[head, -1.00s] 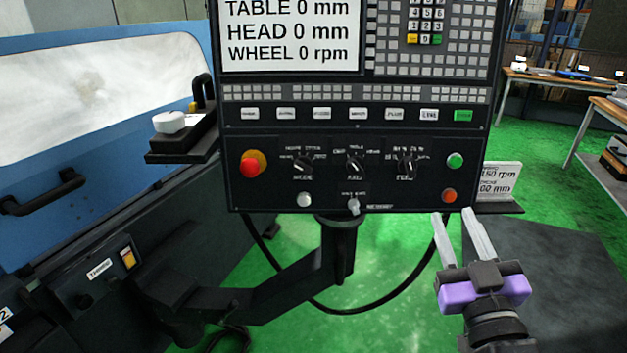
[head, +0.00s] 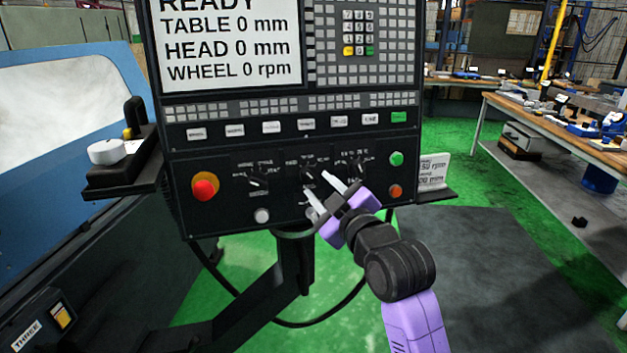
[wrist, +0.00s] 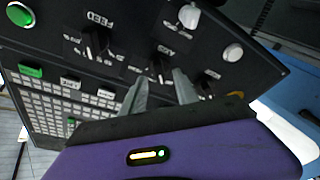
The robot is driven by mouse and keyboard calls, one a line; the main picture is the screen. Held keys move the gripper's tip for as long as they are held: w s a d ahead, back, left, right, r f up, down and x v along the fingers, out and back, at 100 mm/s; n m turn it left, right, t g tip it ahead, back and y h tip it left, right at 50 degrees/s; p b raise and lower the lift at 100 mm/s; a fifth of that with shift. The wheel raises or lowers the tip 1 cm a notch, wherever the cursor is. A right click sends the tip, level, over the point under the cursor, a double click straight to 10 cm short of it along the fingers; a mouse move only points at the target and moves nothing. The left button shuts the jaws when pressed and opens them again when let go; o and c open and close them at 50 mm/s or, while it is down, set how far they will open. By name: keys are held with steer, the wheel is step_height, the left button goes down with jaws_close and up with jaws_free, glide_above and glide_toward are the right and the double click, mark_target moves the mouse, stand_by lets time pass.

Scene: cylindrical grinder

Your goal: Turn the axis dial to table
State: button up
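The axis dial (head: 308,176) is a small black knob on the dark control panel, the middle one of a row of three. Its labels are too small to read, so its setting cannot be told. My gripper (head: 320,192) is open, with its two pale fingers close in front of the panel, just below and right of the dial. In the wrist view the axis dial (wrist: 160,66) shows upside down, between and just beyond the fingertips (wrist: 159,77). I cannot tell whether the fingers touch it.
The mode dial (head: 258,182) is to the left and the feed dial (wrist: 95,42) is on the other side. A red stop button (head: 204,188), a white knob (wrist: 189,15) and green and orange buttons are nearby. The screen (head: 230,45) reads zero values.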

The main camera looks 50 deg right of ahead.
mark_target(313, 179)
steer(key=shift+x, duration=1.7)
steer(key=shift+d, duration=0.1)
jaws_close()
